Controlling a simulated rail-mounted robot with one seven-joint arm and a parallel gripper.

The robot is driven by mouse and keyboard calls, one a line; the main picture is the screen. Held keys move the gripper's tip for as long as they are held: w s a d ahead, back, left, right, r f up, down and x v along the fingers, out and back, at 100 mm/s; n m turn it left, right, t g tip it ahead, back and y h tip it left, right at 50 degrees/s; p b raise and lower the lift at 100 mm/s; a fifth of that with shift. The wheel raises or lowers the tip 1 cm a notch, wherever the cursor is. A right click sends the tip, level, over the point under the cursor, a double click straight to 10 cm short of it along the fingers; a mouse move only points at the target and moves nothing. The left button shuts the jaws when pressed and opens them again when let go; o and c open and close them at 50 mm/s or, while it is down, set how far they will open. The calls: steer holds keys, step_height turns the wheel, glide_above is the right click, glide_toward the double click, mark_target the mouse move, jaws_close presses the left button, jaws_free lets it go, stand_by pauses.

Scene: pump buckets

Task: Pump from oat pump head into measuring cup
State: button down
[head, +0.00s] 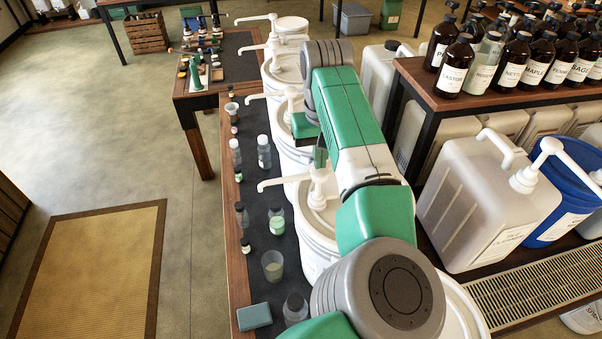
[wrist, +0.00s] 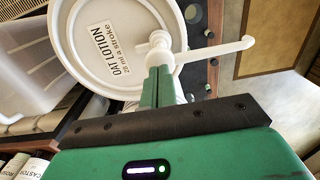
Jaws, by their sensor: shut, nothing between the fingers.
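The oat pump head (wrist: 160,48) is white and stands on a white bucket lid whose label (wrist: 118,48) reads "OAT LOTION, 28 ml a stroke". Its long spout (wrist: 220,50) points right in the wrist view. In the head view the pump (head: 318,190) shows with its spout pointing left over the dark mat. My gripper (wrist: 157,72) is shut and empty, its green fingertips at the pump head; it also shows in the head view (head: 320,156), just above it. I cannot tell whether they touch. A clear cup (head: 273,265), apparently the measuring cup, stands on the mat, nearer the camera than the spout tip.
More white pump buckets (head: 282,68) stand in a row behind. Small bottles (head: 264,152) line the mat, and a blue-grey block (head: 254,316) lies at its near end. A shelf with brown bottles (head: 510,60) and large jugs (head: 485,205) is on the right. Floor at left is open.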

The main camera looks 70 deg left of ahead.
mark_target(319, 174)
steer(key=shift+f, duration=2.7)
steer(key=shift+r, duration=0.1)
step_height(319, 174, up, 5)
steer(key=p, duration=0.5)
steer(key=shift+r, duration=0.15)
step_height(319, 174, up, 5)
steer(key=p, duration=0.5)
steer(key=shift+r, duration=0.1)
steer(key=shift+f, duration=0.2)
